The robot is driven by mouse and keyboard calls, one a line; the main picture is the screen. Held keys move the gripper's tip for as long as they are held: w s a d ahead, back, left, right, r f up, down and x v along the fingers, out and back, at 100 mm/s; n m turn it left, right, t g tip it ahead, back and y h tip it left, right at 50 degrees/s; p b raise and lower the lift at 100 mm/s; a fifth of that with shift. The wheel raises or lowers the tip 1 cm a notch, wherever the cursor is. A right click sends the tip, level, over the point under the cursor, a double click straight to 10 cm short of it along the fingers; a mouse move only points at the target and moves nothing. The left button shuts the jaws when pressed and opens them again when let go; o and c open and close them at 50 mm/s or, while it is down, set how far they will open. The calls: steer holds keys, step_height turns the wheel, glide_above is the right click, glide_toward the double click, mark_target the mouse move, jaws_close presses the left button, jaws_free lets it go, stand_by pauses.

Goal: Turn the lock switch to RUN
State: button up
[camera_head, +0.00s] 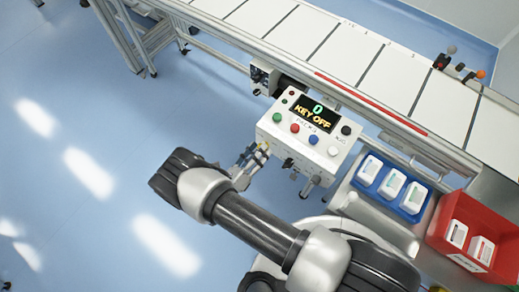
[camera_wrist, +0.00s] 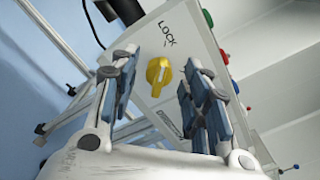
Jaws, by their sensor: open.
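The lock switch (camera_wrist: 158,75) is a yellow rotary knob on the side face of the white control box (camera_wrist: 185,30). In the wrist view it shows between my fingers, with LOCK printed above it. I see no readable RUN mark. My gripper (camera_wrist: 157,68) is open, with one blue-grey finger on each side of the knob in the picture. I cannot tell whether the fingertips touch it. The box's display (camera_head: 315,114) reads 0 and KEY OFF.
Coloured buttons (camera_head: 295,127) sit on the box's top face. A conveyor (camera_head: 310,40) runs behind it. A blue tray (camera_head: 412,206) and a red bin (camera_head: 489,220) with white items stand to the right. Blue floor (camera_head: 90,150) is open to the left.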

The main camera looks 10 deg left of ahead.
steer(key=shift+w+d, duration=0.2)
steer(key=shift+w, duration=0.35)
steer(key=c, duration=1)
